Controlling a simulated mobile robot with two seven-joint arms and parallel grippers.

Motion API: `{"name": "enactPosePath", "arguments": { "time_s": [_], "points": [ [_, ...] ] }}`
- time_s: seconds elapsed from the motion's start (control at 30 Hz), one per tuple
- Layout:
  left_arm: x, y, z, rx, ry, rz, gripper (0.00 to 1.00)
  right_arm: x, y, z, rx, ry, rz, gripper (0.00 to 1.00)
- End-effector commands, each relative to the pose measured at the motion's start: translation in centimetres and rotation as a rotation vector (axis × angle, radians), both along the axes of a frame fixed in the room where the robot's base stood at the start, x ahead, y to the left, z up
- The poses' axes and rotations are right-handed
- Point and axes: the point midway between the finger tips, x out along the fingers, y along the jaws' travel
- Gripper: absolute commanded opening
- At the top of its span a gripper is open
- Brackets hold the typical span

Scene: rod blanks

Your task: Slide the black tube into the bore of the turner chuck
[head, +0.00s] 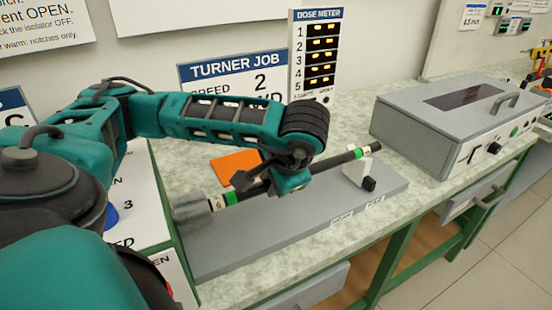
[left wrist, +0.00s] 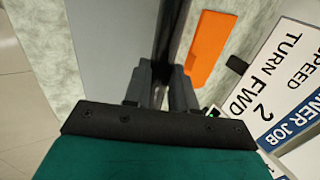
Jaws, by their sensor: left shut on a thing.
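The black tube (head: 333,161), with green bands and pale bands near both ends, lies slanted above the grey base. My left gripper (head: 262,184) is shut on its middle part; the arm partly covers the grip. In the left wrist view, the fingers (left wrist: 163,88) close around the dark tube (left wrist: 173,35). The turner chuck (head: 190,211) is a grey cylinder at the left end of the base. The tube's left end meets the chuck's face, in line with it; I cannot tell how deep it sits in the bore. My right gripper is not in view.
A white support with a black knob (head: 369,184) stands on the grey base (head: 300,226) under the tube's right part. An orange sheet (head: 236,165) lies behind the tube. A grey box with a handle (head: 440,115) stands at right. Signs (head: 232,72) line the back.

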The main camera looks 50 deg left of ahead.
Motion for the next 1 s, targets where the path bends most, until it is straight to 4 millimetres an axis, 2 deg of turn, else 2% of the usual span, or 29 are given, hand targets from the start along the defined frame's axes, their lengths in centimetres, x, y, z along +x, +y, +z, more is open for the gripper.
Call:
{"name": "enactPosePath", "arguments": {
  "time_s": [0.63, 0.67, 0.93, 1.0],
  "points": [
    [-1.5, 0.4, 0.0, 0.0, -0.001, 0.0, 0.0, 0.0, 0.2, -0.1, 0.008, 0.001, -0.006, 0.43],
    [-1.5, 0.4, 0.0, 0.0, -0.001, 0.0, 0.28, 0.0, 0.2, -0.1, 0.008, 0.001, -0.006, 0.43],
    [-1.5, 0.4, 0.0, 0.0, 0.0, 0.001, 0.54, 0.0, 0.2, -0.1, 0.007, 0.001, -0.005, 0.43],
    [-1.5, 0.4, 0.0, 0.0, 0.0, 0.001, 0.55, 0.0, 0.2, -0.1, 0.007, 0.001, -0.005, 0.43]
  ]
}}
